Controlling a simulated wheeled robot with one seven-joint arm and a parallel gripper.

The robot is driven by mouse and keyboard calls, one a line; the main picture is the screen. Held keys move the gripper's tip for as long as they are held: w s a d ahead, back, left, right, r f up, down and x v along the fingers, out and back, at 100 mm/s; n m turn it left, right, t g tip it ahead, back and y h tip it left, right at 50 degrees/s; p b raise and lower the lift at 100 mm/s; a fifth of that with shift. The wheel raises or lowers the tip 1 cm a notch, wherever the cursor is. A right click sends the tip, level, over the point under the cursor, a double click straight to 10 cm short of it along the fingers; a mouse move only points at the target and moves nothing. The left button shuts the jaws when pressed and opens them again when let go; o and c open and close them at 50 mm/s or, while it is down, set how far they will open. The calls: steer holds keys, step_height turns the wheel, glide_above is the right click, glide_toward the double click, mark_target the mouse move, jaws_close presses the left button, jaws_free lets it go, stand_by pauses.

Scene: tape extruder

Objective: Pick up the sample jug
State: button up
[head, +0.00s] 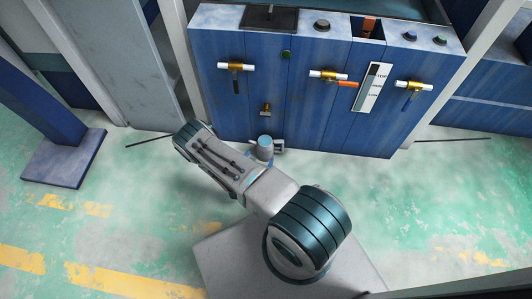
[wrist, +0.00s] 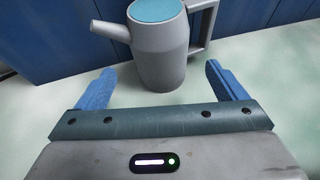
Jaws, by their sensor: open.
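The sample jug (wrist: 160,52) is grey with a light blue top, a spout on its left and a handle on its right. It stands upright on the floor close to the blue machine. In the head view the jug (head: 265,147) shows beyond my arm, below a small brass tap. My gripper (wrist: 165,85) is open, with its two blue fingers apart. In the wrist view the jug stands just beyond the fingers, roughly centred between them. Nothing is held.
The blue machine (head: 225,105) stands right behind the jug, with levers, buttons and a level gauge (head: 372,88) on its front. A small brass tap (head: 265,109) juts out above the jug. A blue post (head: 60,120) stands at left. The green floor (head: 130,200) is clear around my base.

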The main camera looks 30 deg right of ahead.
mark_target(262, 153)
steer(key=b+x, duration=0.1)
steer(key=x, duration=0.2)
steer(key=shift+w+d+f, duration=0.15)
steer(key=shift+w+d, duration=0.05)
steer(key=b+x, duration=0.3)
steer(key=x, duration=0.2)
steer(key=c, duration=1.4)
